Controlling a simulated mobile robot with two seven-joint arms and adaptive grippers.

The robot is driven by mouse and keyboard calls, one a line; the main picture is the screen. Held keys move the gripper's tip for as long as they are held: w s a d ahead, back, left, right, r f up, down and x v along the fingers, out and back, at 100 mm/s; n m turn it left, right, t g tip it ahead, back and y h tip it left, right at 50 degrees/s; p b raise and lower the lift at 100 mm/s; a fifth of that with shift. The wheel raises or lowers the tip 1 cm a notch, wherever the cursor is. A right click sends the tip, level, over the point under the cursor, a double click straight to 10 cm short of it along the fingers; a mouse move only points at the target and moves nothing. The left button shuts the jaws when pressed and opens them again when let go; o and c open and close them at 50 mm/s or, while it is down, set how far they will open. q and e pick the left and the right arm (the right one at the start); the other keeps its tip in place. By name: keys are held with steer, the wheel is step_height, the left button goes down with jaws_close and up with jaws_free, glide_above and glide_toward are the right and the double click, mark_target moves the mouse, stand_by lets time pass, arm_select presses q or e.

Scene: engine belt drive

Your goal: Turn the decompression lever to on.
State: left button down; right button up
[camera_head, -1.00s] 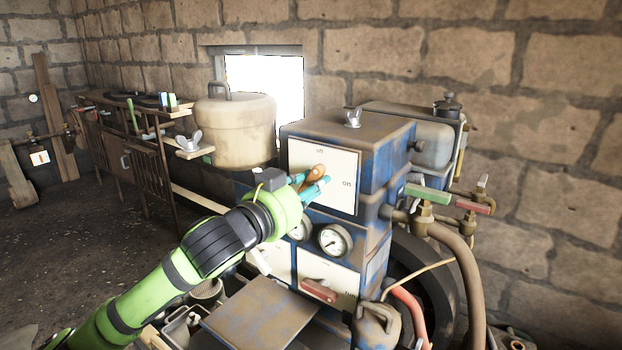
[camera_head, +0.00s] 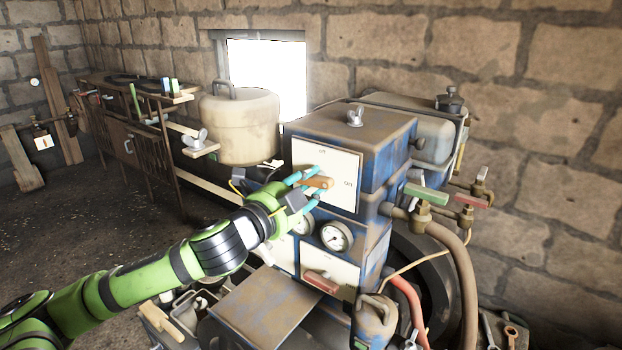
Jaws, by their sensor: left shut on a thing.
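The decompression lever (camera_head: 322,183) is an orange-brown handle on a white panel (camera_head: 345,165) of the blue engine block. The panel has one mark at the top, which looks like "off", and "on" at the right. The lever lies nearly level, its free end towards "on". My left gripper (camera_head: 310,185), with cyan fingertips, is shut on the lever from the left. The fingers hide part of the lever and its pivot. My right gripper is not in view.
Round gauges (camera_head: 336,236) and a red lever (camera_head: 321,282) sit below the panel. Valves with green (camera_head: 426,194) and red handles stick out at the right. A beige tank (camera_head: 239,127) stands behind my left arm. The floor at the left is open.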

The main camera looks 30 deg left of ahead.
mark_target(310, 186)
arm_select(q)
steer(key=shift+m, duration=0.7)
steer(key=shift+p, duration=0.3)
steer(key=c, duration=0.9)
jaws_free()
steer(key=shift+c, duration=0.2)
steer(key=shift+s, duration=0.1)
steer(key=s, duration=0.5)
steer(key=shift+a, duration=0.35)
steer(key=shift+s+a, duration=0.15)
steer(key=shift+s, duration=1)
